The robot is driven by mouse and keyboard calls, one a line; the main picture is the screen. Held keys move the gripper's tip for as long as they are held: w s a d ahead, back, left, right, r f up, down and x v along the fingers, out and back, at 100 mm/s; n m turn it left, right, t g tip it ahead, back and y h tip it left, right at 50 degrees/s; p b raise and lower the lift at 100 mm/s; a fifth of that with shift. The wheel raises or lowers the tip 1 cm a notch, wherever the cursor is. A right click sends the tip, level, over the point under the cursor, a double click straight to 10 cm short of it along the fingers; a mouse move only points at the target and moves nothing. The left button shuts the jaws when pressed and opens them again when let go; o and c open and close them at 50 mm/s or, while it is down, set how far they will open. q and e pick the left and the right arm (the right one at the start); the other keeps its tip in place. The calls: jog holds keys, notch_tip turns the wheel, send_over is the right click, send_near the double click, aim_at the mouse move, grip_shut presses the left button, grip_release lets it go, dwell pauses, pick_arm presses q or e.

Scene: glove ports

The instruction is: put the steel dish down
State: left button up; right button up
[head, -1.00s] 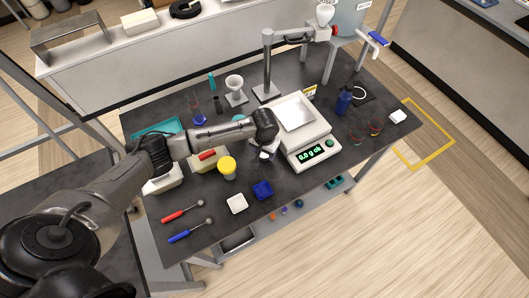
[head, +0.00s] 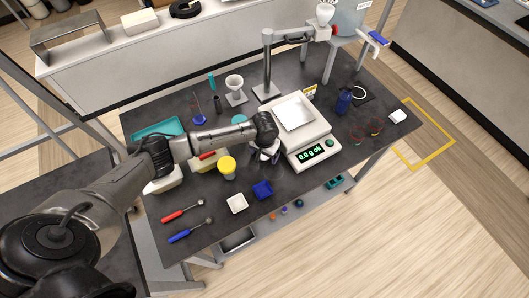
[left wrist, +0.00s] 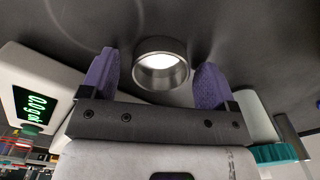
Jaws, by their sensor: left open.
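The steel dish (left wrist: 160,78) shows in the left wrist view as a short, shiny, round metal piece with a bright inside. It lies on the dark table top, between and just beyond my fingertips. My left gripper (left wrist: 155,82) is open, with a purple finger on each side of the dish and a gap visible on both sides. In the head view my left gripper (head: 264,154) is low over the table, just left of the white scale (head: 314,153). There the dish is hidden or too small to make out. My right gripper is not in view.
The scale's display reads 0.0 g. A teal tray (head: 160,130) lies at the back left. The front right of the table top is fairly clear.

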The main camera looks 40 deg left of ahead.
pick_arm(q)
jog(key=shift+r, duration=6.15)
jog(key=s+d+f+m, duration=0.1)
jog(key=s+d, duration=0.1)
jog(key=s+d+f+m, duration=0.1)
jog(key=d+f, duration=0.1)
jog(key=s+d+f, duration=0.2)
jog(key=d, duration=0.1)
jog(key=shift+s+d+f+m+t+h+p, duration=0.1)
jog(key=shift+s+m+t+h+p, duration=0.2)
jog(key=shift+s+m+h+p, duration=0.1)
jog(key=shift+m+t+h, duration=0.5)
jog(key=shift+m, duration=0.3)
jog(key=s+d, duration=0.1)
jog(key=s, duration=0.1)
jog(key=s+d+f, duration=0.1)
jog(key=s+d, duration=0.1)
jog(key=s+d+f, duration=0.1)
jog(key=s+d, duration=0.1)
jog(key=shift+s+f, duration=0.25)
jog(key=shift+s, duration=0.05)
jog(key=s, duration=0.5)
jog(key=s+a+r+t+y, duration=0.1)
jog(key=s, duration=0.5)
jog(key=s+a+r+t, duration=0.1)
jog(key=s, duration=0.5)
jog(key=shift+a+y, duration=0.25)
jog(key=shift+y, duration=0.05)
